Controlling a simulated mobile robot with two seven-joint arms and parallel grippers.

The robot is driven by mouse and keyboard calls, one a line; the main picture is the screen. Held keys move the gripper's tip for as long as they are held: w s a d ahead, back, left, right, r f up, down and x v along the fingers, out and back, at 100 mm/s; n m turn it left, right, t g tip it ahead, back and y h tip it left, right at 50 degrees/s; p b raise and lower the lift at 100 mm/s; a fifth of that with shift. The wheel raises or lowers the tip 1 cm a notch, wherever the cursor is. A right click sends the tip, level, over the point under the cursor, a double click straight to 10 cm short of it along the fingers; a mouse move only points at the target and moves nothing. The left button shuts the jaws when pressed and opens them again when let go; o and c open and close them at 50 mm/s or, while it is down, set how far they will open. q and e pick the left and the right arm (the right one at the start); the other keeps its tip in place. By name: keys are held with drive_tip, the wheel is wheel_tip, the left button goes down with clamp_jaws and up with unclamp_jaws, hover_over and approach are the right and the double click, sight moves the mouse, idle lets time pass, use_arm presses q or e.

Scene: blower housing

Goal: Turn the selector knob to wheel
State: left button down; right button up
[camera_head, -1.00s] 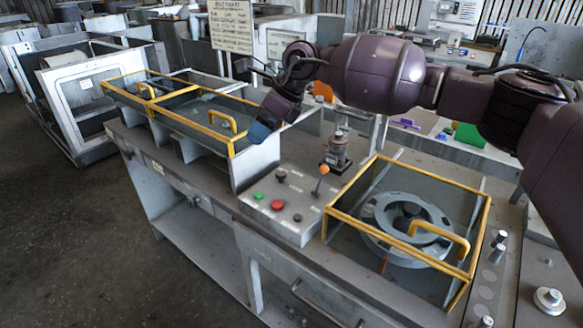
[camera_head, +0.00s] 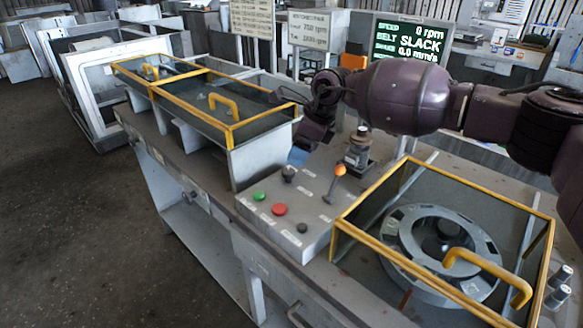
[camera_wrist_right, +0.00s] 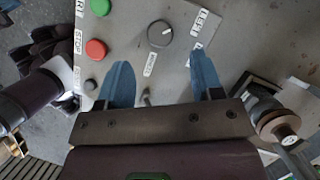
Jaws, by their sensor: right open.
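The dark selector knob (camera_head: 289,174) stands on the grey sloped control panel (camera_head: 315,236), behind the green and red buttons. In the right wrist view the round knob (camera_wrist_right: 160,34) shows a short white mark pointing to the upper right, with small white labels around it; I cannot read them all. My right gripper (camera_head: 298,157) is just above and behind the knob in the head view. In the wrist view its two blue fingers (camera_wrist_right: 161,62) are open and apart, with the knob beyond the tips, roughly centred between them and not touched. My left gripper is not in view.
A green button (camera_head: 258,196), a red button (camera_head: 279,209) and an orange-topped lever (camera_head: 340,170) are close by. A yellow-framed guard (camera_head: 347,228) covers the wheel housing at right; another (camera_head: 232,133) stands at left. A screen (camera_head: 412,42) reads 0 rpm and BELT SLACK.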

sight(289, 171)
drive_tip(key=x, duration=0.4)
drive_tip(key=shift+a+f, duration=0.1)
drive_tip(key=shift+f, duration=0.15)
drive_tip(key=shift+a+f+b, duration=0.1)
drive_tip(key=shift+f+b, duration=0.2)
drive_tip(key=shift+f, duration=0.05)
drive_tip(key=shift+w+a+f, duration=0.1)
drive_tip(key=shift+a+f, duration=0.1)
drive_tip(key=shift+f, duration=0.15)
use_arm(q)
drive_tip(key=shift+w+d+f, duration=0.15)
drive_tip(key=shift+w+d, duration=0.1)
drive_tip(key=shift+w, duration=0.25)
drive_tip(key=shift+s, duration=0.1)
